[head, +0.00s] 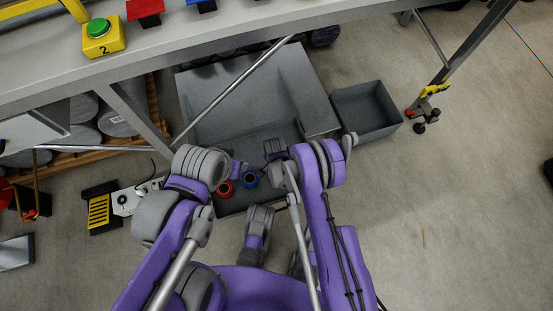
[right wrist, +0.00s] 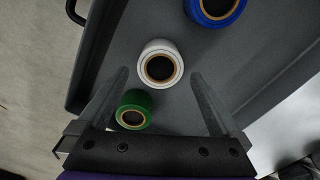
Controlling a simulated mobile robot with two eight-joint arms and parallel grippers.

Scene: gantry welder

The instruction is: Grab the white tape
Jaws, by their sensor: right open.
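The white tape (right wrist: 160,45) is a roll with a brown core, lying in a dark grey tray (right wrist: 110,45) in the right wrist view. My right gripper (right wrist: 160,73) is open, with one finger to each side of the white tape; the jaws are empty. A green tape (right wrist: 134,95) lies nearer the gripper's base, between the fingers. A blue tape (right wrist: 232,18) lies beyond the white one. In the head view my right gripper (head: 274,149) is over the tray area, and the white tape is not visible. My left gripper (head: 238,168) is small and partly hidden there.
A red tape (head: 225,188) sits beside the blue tape (head: 250,179) in the head view. A large grey container (head: 240,90) and a smaller grey bin (head: 392,116) stand beyond. A workbench (head: 190,45) crosses the top.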

